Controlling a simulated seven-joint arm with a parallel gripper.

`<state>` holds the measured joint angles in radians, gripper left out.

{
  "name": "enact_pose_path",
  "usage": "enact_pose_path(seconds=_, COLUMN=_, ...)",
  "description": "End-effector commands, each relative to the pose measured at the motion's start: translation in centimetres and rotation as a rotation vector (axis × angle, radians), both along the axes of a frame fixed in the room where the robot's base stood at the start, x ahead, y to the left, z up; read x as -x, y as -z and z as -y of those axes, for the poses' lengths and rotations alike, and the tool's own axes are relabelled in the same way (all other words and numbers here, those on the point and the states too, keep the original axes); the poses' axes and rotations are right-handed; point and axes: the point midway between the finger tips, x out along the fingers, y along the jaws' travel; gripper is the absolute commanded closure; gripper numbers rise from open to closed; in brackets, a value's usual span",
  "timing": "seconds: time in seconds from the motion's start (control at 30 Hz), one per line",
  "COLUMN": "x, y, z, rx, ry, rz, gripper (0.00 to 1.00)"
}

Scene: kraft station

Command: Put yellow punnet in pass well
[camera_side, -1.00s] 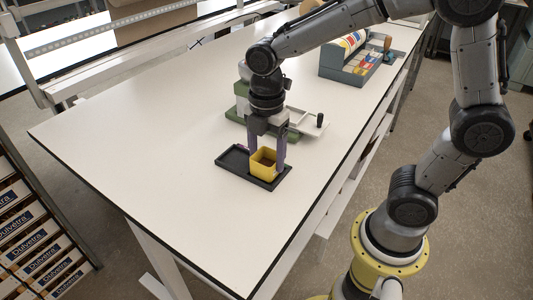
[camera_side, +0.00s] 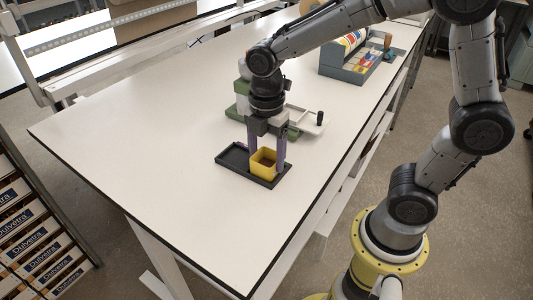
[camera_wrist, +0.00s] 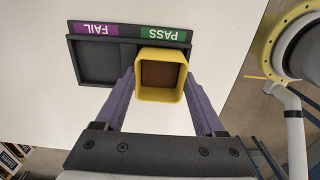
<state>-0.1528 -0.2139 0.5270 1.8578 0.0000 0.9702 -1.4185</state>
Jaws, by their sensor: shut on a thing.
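The yellow punnet (camera_side: 263,168) is a small open-topped square box with a brown inside. It stands upright over the right-hand well of a black two-well tray (camera_side: 231,157). In the wrist view the punnet (camera_wrist: 160,96) covers most of the well beside the green PASS label (camera_wrist: 162,34). The well beside the purple FAIL label (camera_wrist: 97,29) is empty. My gripper (camera_side: 266,163) points down with its purple fingers on opposite sides of the punnet, shut on it. I cannot tell whether the punnet's base touches the well floor.
A green and white device (camera_side: 243,100) with a dark-handled arm stands just behind my gripper. A grey rack with coloured labels (camera_side: 352,65) sits at the table's far end. The white tabletop (camera_side: 150,130) is clear to the left and in front of the tray.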

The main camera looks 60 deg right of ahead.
Motion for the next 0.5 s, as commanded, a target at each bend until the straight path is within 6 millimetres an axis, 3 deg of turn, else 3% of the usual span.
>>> enact_pose_path(seconds=0.17, x=0.01, y=0.05, z=0.00, rx=0.000, ry=0.000, rz=-0.001, gripper=0.82)
enact_pose_path(seconds=0.2, x=0.01, y=0.05, z=0.00, rx=0.000, ry=0.000, rz=-0.001, gripper=0.25)
enact_pose_path(seconds=0.33, x=0.02, y=0.05, z=0.00, rx=0.000, ry=0.000, rz=-0.001, gripper=0.02)
enact_pose_path(seconds=0.5, x=0.01, y=0.04, z=0.00, rx=0.000, ry=0.000, rz=-0.001, gripper=0.00)
